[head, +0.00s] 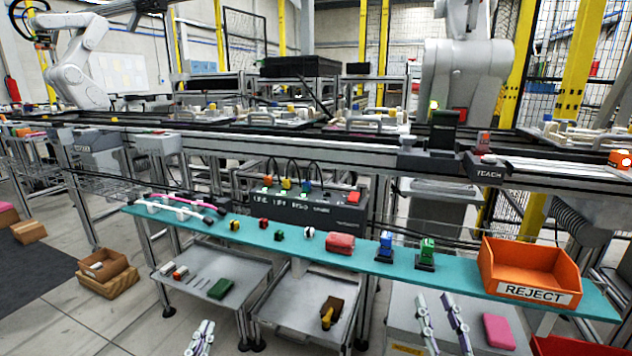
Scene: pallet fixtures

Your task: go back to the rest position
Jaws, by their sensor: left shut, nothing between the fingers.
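My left gripper (203,326) shows at the bottom edge, left of centre, its two fingers close together and nothing held. It is in front of the lower grey trays. My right gripper (434,296) shows at the bottom, right of centre, its two fingers spread apart with nothing visible between them. It is in front of the teal shelf (455,277), over a grey surface (402,307). Both grippers appear apart from all objects. The arms behind them are out of view.
Below are grey trays (249,272) and a pink block (498,331). A conveyor line (330,139) runs behind.

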